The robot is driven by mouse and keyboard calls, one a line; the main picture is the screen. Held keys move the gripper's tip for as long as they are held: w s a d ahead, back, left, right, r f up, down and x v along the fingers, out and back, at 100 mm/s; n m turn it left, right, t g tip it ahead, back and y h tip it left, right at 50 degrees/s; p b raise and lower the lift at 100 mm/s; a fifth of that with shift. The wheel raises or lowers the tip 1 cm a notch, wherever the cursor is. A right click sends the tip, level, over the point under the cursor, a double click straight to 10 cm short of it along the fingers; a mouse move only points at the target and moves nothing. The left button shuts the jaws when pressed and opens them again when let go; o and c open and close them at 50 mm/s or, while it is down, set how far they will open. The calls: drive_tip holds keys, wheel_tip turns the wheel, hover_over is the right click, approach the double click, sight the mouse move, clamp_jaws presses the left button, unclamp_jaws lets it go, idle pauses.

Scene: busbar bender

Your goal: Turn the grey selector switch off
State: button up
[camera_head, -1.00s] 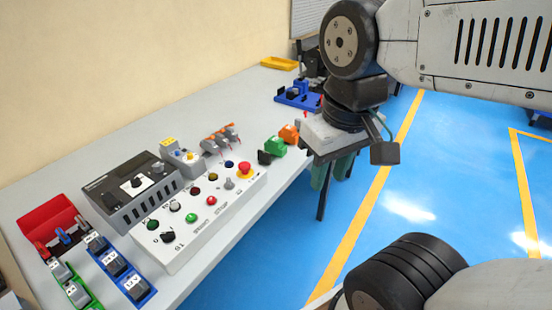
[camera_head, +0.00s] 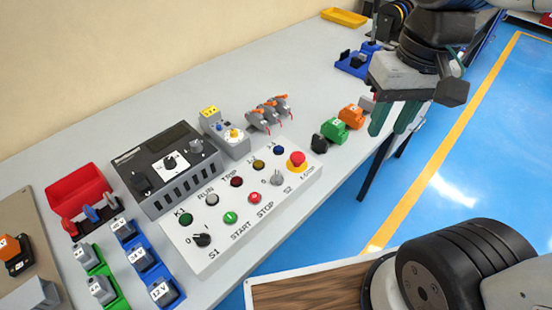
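The grey selector switch (camera_head: 277,179) is a small grey knob near the right end of the light grey control panel (camera_head: 205,262), by the label S2. A red emergency stop button on a yellow base (camera_head: 297,161) is just right of it. A black selector knob (camera_head: 202,240), labelled S1, is at the panel's left end. Which way the grey knob points is too small to tell. My gripper (camera_head: 391,131) hangs to the right of the panel, over the bench's front edge, well apart from the switch. Its two green fingers point down, open, with nothing between them.
Green and orange blocks (camera_head: 343,124) stand between the panel and my gripper. A red bin (camera_head: 78,190) is at left. The bench's back middle is clear.

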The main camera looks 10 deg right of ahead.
drive_tip(key=w+a+f+g, duration=0.2)
drive_tip(key=w+a+f, duration=0.2)
drive_tip(key=w+a, duration=0.3)
drive_tip(key=m+g, duration=0.2)
drive_tip(key=g, duration=0.1)
approach(277, 175)
drive_tip(key=f, duration=0.1)
drive_tip(key=x, duration=0.7)
drive_tip(key=shift+s+f, duration=0.1)
drive_tip(key=shift+s, duration=0.15)
drive_tip(key=shift+c, duration=0.3)
clamp_jaws()
